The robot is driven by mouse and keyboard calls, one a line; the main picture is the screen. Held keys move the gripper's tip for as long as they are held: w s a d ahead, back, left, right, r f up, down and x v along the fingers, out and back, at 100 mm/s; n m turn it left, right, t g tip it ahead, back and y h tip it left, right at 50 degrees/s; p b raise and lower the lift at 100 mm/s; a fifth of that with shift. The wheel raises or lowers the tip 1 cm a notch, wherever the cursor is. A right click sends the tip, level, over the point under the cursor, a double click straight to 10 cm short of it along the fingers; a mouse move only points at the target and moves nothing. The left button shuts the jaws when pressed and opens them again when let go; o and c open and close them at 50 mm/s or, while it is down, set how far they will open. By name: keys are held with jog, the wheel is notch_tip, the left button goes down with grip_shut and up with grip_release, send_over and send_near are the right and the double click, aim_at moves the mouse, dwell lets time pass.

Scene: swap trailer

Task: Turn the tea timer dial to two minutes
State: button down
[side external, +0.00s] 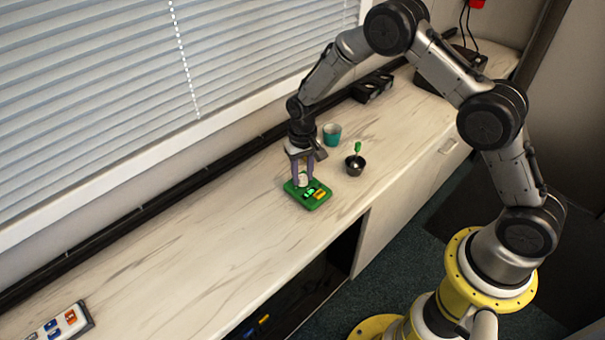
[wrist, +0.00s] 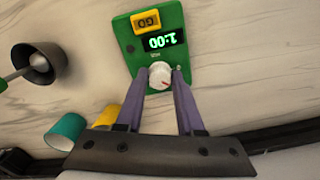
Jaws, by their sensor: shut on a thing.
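The tea timer is a green box (side external: 317,201) on the counter, seen upside down in the wrist view (wrist: 172,66). In the side view my gripper (side external: 303,181) partly hides the dial.
A yellow GO button (wrist: 146,21) is on the timer. A teal cup (side external: 332,134) and a dark bowl (side external: 355,165) with a green-handled utensil stand close by. A white panel with coloured buttons (side external: 60,323) lies far left. The counter between is clear.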

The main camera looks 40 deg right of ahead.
aim_at(302, 177)
jog(key=m, duration=0.4)
jog(key=shift+m, duration=0.3)
jog(key=m, duration=0.4)
jog(key=shift+m, duration=0.4)
jog(key=c, duration=0.5)
grip_release()
jog(key=shift+r, duration=0.1)
notch_tip(302, 177, up, 14)
jog(key=shift+f, duration=0.15)
